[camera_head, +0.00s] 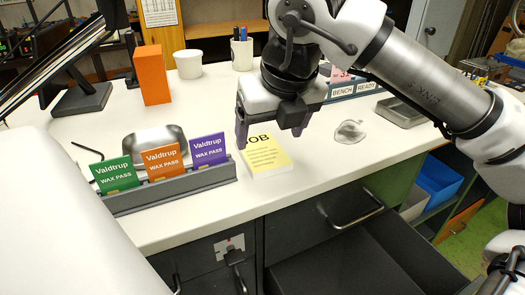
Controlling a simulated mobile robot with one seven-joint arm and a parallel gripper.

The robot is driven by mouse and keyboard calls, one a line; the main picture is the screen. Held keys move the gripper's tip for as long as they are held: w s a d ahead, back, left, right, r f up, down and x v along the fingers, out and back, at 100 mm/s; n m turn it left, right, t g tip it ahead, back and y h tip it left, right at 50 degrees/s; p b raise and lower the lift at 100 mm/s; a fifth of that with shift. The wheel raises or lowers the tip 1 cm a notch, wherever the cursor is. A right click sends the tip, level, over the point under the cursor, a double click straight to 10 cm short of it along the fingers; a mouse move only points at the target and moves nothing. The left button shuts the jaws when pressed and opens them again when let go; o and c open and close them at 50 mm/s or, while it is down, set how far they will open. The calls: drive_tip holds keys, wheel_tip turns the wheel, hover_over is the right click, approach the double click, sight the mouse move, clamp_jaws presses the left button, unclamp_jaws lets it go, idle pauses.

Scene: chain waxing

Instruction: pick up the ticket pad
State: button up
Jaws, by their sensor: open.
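The ticket pad (265,158) is a yellow pad with "JOB" at its top and small print below. It lies on the white counter near the front edge, right of the card rack. My gripper (270,138) points down over the pad's far part, with its two fingers apart and nothing seen between them. One finger is by the pad's left side and the other is beyond its upper right. The pad's top edge is partly hidden by the gripper. I cannot tell the exact height of the fingers above the counter.
A grey rack (175,188) with green, orange and purple wax pass cards stands close left of the pad. An orange block (152,75) and white cup (188,64) stand behind. An open drawer (345,265) juts out below the counter.

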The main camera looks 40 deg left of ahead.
sight(263, 152)
drive_tip(key=p+x, duration=0.1)
drive_tip(key=x, duration=0.1)
drive_tip(key=p+x, duration=0.1)
drive_tip(key=x, duration=0.1)
drive_tip(key=shift+w+a+f, duration=0.1)
drive_tip(key=shift+a+f, duration=0.05)
drive_tip(key=shift+a, duration=0.3)
drive_tip(key=shift+w+a+f, duration=0.1)
drive_tip(key=shift+f, duration=0.3)
drive_tip(key=c, duration=0.8)
